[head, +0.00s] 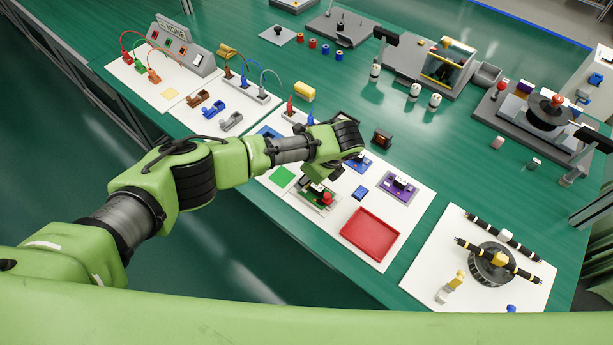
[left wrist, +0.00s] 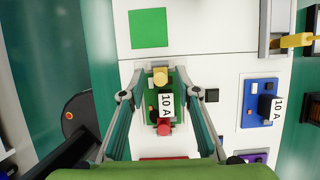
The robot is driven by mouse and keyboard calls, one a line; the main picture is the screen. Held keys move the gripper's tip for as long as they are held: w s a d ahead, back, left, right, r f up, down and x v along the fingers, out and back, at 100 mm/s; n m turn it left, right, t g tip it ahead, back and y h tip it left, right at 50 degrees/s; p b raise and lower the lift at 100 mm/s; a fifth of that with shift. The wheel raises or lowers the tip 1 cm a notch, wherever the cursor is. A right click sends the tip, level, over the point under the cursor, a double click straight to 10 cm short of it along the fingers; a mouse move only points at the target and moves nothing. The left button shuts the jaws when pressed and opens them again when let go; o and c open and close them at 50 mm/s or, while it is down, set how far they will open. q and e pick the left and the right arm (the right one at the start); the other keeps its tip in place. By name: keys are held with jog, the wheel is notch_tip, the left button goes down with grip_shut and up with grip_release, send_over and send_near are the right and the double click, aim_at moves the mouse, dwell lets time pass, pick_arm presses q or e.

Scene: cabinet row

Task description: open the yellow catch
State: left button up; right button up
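The yellow catch (left wrist: 160,76) is at the upper end of a green module (left wrist: 181,112) in the left wrist view. A black block with a white "10 A" label (left wrist: 166,104) stands in the module, and a red catch (left wrist: 164,127) is at its lower end. My left gripper (left wrist: 159,94) is open, one finger on each side of the module, with the yellow catch just beyond the fingertips. I cannot tell whether the fingers touch anything. In the head view the red catch (head: 327,198) shows, while my left gripper (head: 322,182) hides the yellow catch. My right gripper is not in view.
A red tray (head: 370,234) lies right of the module. A green square (left wrist: 148,28) lies flat on the white board. A drum with striped rods (head: 493,262) is farther right.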

pick_arm(q)
jog(key=shift+f, duration=0.25)
grip_shut()
